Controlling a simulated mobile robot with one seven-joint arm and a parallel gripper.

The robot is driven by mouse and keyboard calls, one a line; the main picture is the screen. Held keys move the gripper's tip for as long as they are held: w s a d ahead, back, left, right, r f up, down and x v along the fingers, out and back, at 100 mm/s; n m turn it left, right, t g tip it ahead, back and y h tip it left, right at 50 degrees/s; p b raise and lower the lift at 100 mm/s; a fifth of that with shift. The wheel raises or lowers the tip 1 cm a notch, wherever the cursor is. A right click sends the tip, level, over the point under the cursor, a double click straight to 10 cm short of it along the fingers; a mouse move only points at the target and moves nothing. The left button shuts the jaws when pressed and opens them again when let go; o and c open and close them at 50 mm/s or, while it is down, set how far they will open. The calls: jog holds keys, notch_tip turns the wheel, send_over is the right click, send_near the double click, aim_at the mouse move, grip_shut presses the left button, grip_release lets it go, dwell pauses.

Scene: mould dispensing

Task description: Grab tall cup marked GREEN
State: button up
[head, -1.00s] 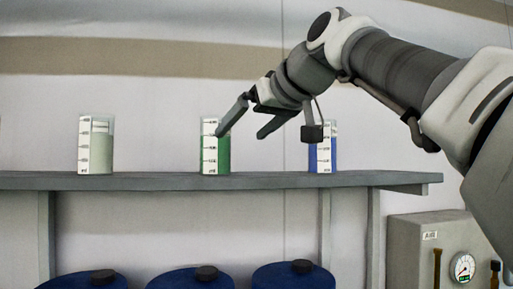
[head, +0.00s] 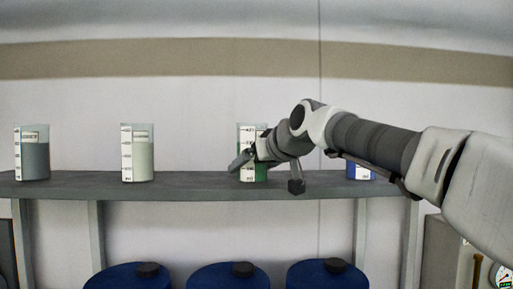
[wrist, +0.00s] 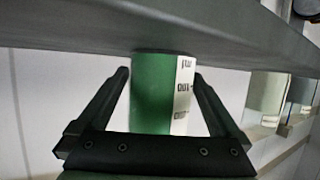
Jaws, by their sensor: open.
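The tall cup with green contents (head: 260,173) stands upright on the shelf, partly hidden behind my gripper in the head view. It has a white scale strip; I cannot read a colour name on it. In the wrist view, which looks upside down, the green cup (wrist: 152,105) lies between my two fingers. My gripper (head: 246,158) is open at the cup in the head view. The wrist view shows the gripper (wrist: 160,76) with one finger on each side of the cup, with a gap still visible at least on the left.
The grey shelf (head: 200,189) also holds a dark grey cup (head: 36,162), a pale cup (head: 140,162) and a blue cup (head: 361,173), partly hidden behind my arm. Several blue drums (head: 228,278) stand below. The shelf is clear between the pale and green cups.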

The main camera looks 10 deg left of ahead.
jog(key=shift+w+a+f, duration=0.1)
jog(key=shift+w+a, duration=0.1)
jog(key=shift+c, duration=0.3)
grip_shut()
